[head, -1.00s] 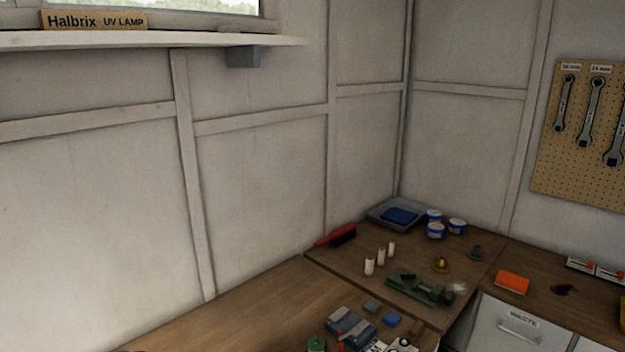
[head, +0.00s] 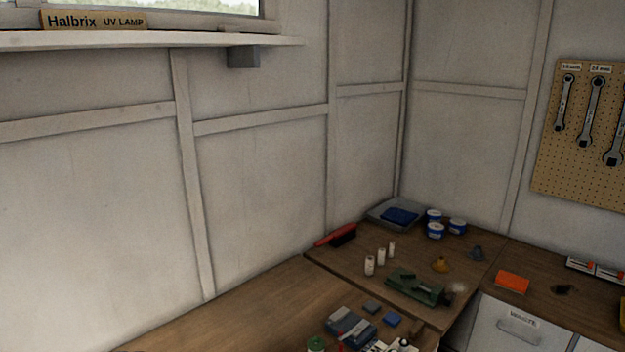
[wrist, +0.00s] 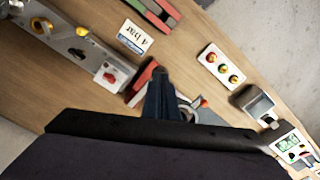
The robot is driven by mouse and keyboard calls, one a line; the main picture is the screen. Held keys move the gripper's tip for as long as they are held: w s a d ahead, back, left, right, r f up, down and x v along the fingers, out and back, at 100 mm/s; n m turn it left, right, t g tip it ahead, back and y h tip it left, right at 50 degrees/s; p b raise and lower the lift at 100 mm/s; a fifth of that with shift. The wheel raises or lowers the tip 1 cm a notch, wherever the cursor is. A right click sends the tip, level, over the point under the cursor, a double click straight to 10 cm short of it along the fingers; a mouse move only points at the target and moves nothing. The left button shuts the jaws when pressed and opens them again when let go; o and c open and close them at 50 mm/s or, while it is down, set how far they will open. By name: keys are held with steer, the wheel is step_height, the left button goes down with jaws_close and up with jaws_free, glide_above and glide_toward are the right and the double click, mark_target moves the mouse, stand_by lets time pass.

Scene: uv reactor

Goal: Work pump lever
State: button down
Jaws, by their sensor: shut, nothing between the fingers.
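My gripper (wrist: 165,82) shows in the wrist view, its dark fingers together and empty above the wooden bench. A red and dark bar-shaped part (wrist: 143,84) lies right beside the fingertips; I cannot tell whether they touch it, or whether it is the pump lever. A card reading "4 bar" (wrist: 135,36) lies above it in the picture. A grey metal unit with yellow knobs (wrist: 70,45) is at upper left. The head view does not clearly show the gripper or a pump lever.
In the wrist view, a white panel with several round buttons (wrist: 220,66), a grey box (wrist: 258,106) and a small display unit (wrist: 290,145) stand to the right. In the head view, a green tool (head: 415,287), white cylinders (head: 381,257) and blue-white tubs (head: 435,230) crowd the bench corner.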

steer(key=shift+f, duration=0.25)
steer(key=shift+f+b, duration=1.2)
steer(key=shift+f, duration=0.8)
steer(key=shift+r, duration=0.15)
steer(key=shift+r+p, duration=2.05)
steer(key=shift+r, duration=0.1)
